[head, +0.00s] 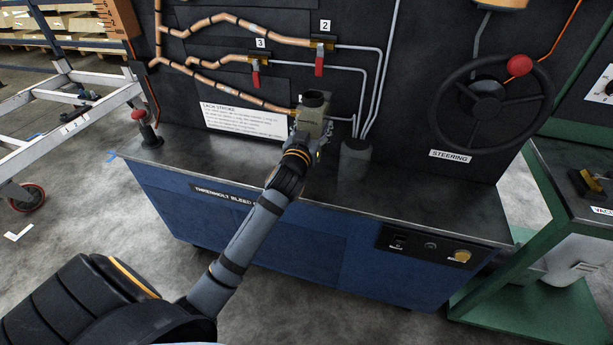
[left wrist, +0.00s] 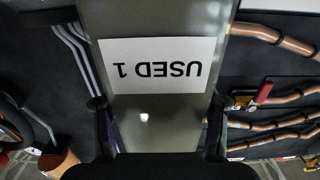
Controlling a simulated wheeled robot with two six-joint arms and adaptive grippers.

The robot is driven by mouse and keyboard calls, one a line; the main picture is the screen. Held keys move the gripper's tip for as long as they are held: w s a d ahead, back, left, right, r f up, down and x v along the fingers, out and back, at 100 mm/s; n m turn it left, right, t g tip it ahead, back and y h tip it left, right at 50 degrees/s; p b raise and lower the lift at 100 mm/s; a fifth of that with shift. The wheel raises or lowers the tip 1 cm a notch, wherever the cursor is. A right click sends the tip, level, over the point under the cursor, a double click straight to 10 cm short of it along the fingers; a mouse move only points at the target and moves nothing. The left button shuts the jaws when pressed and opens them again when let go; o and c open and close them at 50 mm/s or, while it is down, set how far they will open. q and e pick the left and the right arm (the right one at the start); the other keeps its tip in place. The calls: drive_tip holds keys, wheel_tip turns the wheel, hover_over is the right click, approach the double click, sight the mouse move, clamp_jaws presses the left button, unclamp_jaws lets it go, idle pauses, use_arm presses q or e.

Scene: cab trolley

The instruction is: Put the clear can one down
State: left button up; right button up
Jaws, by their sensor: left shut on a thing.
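The can (head: 312,112) is a grey-beige, partly see-through container with a dark round mouth at its top. In the left wrist view the can (left wrist: 155,120) fills the middle, and its white label reads "USED 1" upside down. My left gripper (head: 308,143) is shut on the can, with a dark finger on each side of it. The can looks upright in the head view, close to the dark back panel. Its lower part is hidden by my gripper, so I cannot tell whether it touches the bench. My right gripper is not in view.
The blue bench (head: 400,207) has a bare dark top to the right. A dark grey cylinder (head: 356,149) stands right of the can. Copper pipes (head: 200,67) and red-handled valves (head: 319,64) line the panel. A red-knobbed post (head: 147,130) is at the left; a steering wheel (head: 540,98) is at the right.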

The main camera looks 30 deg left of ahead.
use_arm(q)
wheel_tip(320, 180, down, 6)
drive_tip(key=shift+r+b, duration=0.2)
drive_tip(key=shift+b, duration=0.55)
drive_tip(key=shift+f, duration=0.15)
drive_tip(key=shift+s+d+f, duration=0.1)
drive_tip(key=shift+f, duration=0.25)
wheel_tip(320, 180, down, 3)
drive_tip(key=shift+f+b, duration=0.1)
drive_tip(key=shift+b, duration=0.6)
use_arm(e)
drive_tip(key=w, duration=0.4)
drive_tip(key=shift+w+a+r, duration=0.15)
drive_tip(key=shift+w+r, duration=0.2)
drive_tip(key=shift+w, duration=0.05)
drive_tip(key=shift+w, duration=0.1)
use_arm(q)
drive_tip(key=o, duration=1.4)
drive_tip(key=shift+f, duration=0.15)
drive_tip(key=o, duration=0.3)
